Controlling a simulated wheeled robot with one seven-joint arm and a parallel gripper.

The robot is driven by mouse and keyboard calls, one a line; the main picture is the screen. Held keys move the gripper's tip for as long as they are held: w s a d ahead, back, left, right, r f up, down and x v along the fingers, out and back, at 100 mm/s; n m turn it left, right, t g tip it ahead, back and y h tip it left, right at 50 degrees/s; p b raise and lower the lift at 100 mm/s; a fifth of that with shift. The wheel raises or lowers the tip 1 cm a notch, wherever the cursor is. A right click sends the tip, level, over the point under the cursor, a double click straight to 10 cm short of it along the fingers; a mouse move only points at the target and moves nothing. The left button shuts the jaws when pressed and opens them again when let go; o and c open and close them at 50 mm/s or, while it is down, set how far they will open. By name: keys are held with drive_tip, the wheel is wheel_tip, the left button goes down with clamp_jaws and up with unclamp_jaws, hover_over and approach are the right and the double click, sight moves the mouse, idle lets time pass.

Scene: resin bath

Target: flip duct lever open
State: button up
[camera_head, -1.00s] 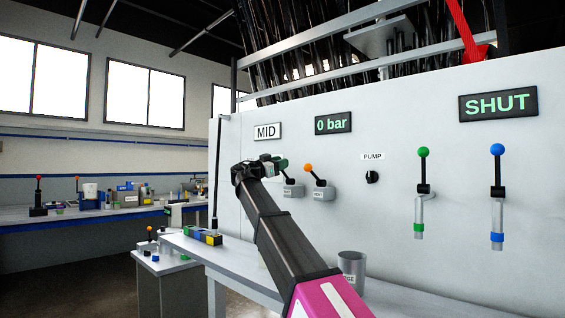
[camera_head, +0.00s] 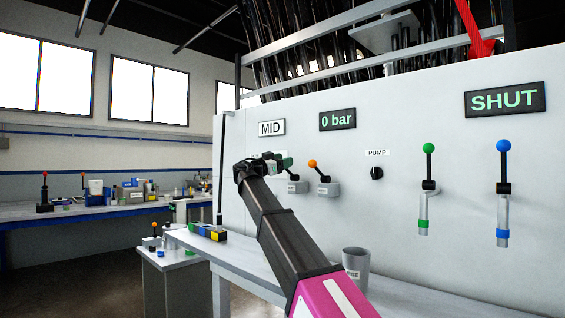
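My gripper (camera_head: 276,163) is at the end of my black arm, in front of the white panel at the left. It covers the top of a small lever on a grey box (camera_head: 297,187). I cannot tell whether it touches that lever or whether its fingers are open. An orange-knobbed lever (camera_head: 313,164) on a similar box is just to the right. A green-knobbed lever (camera_head: 428,149) and a blue-knobbed lever (camera_head: 503,147) stand upright further right. A sign reading SHUT (camera_head: 505,99) hangs above the blue one. No readable label shows which lever is the duct lever.
Signs read MID (camera_head: 271,128) and 0 bar (camera_head: 337,120). A black PUMP knob (camera_head: 376,173) is on the panel. A narrow bench (camera_head: 240,259) below carries a grey cup (camera_head: 356,257) and coloured blocks (camera_head: 208,232). A workbench stands at the far left.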

drive_tip(key=shift+a, duration=0.1)
drive_tip(key=v, duration=1)
drive_tip(key=shift+s+a, duration=0.2)
drive_tip(key=shift+s, duration=0.05)
drive_tip(key=shift+f, duration=0.1)
